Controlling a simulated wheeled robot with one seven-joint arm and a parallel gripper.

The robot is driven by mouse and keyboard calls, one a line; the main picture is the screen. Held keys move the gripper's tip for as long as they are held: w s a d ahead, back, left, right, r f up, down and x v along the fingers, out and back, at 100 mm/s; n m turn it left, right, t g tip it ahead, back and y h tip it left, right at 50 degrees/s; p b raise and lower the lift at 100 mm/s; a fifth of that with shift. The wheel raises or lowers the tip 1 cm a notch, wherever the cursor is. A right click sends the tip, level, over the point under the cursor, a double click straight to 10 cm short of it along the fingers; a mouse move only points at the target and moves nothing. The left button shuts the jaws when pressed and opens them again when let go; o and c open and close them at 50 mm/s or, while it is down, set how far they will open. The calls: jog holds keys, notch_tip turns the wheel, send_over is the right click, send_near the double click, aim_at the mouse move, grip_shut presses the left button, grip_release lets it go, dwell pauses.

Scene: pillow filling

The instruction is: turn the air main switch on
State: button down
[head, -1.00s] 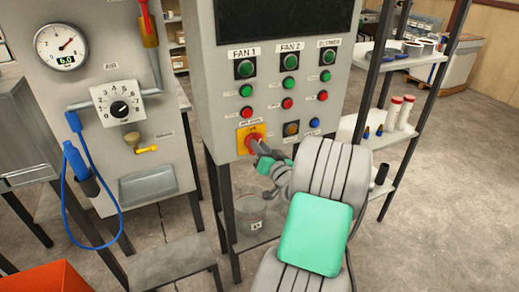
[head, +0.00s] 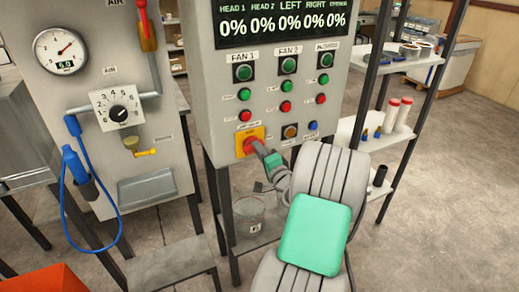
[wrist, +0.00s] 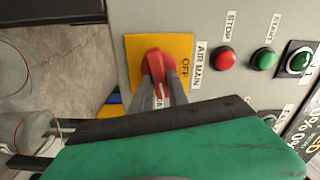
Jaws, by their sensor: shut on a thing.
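The air main switch is a red rotary knob (head: 250,144) on a yellow plate (head: 259,131), low on the left of the grey control panel. In the wrist view, the red knob (wrist: 157,65) sits between my two fingers, on the yellow plate (wrist: 183,47) printed OFF, beside the AIR MAIN label. My gripper (wrist: 163,90) is shut on the knob. In the head view, my gripper (head: 257,148) reaches the knob from the lower right and hides part of it. The panel's display (head: 280,22) is lit with several 0% readings.
Several green and red buttons (head: 286,107) lie above and right of the knob. An air board with a gauge (head: 61,51) and a dial (head: 121,111) stands at left. A shelf rack (head: 375,140) stands at right. A glass container (head: 250,213) sits below the panel.

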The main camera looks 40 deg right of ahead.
jog(key=shift+m+p, duration=0.3)
jog(key=shift+m, duration=0.9)
jog(key=shift+f, duration=0.1)
jog(key=c, duration=1.3)
grip_release()
jog(key=shift+s, duration=0.1)
jog(key=b+v, duration=0.1)
jog(key=v, duration=0.6)
jog(key=shift+s+a+b, duration=0.15)
jog(key=shift+s+b, duration=0.2)
